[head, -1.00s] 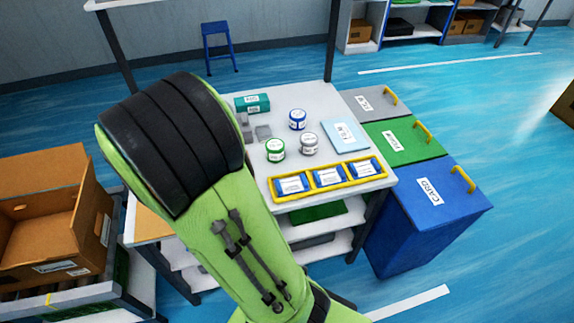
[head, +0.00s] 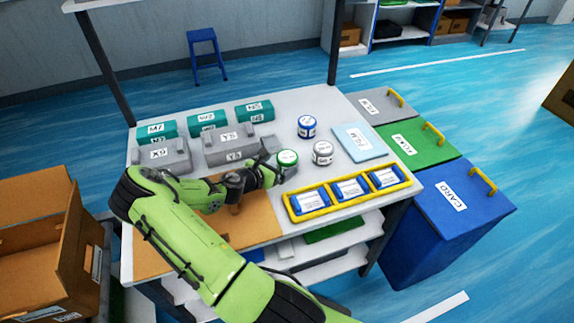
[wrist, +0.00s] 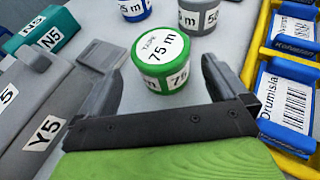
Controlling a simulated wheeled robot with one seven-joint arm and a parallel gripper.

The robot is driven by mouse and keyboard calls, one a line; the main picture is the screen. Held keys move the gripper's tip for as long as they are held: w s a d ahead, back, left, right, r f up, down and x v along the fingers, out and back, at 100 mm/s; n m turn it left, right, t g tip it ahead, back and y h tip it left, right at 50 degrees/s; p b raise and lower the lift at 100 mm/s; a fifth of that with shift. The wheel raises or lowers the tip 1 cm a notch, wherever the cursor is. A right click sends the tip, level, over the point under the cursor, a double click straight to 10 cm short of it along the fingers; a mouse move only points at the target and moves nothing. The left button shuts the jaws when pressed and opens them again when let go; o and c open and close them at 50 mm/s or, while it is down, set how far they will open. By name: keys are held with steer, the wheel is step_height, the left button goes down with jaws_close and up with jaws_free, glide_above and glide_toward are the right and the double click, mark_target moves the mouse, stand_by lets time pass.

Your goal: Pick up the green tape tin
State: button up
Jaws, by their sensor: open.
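The green tape tin (head: 287,160) is a short round tin with a green rim and a white label, standing upright on the white table. In the wrist view the tin (wrist: 161,62) shows "TAPE 75 m" on its lid and stands between and just beyond the two black fingers. My gripper (wrist: 162,82) is open and empty, with a finger on either side of the tin. In the head view my gripper (head: 272,170) is low over the table at the tin's left, partly hidden by my wrist. I cannot tell whether a finger touches the tin.
A blue tin (head: 307,127) and a grey tin (head: 323,153) stand close behind and right of the green one. A yellow tray (head: 347,190) with blue packs lies in front. Grey boxes (head: 232,146) and teal boxes (head: 207,121) stand left. A light blue film sheet (head: 360,141) lies right.

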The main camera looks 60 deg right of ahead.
mark_target(288, 161)
steer(key=b+x, duration=0.1)
steer(key=x, duration=0.5)
steer(key=shift+s+f, duration=0.15)
steer(key=shift+f, duration=0.1)
steer(key=shift+a+r, duration=0.1)
steer(key=c, duration=1.2)
steer(key=shift+o, duration=0.2)
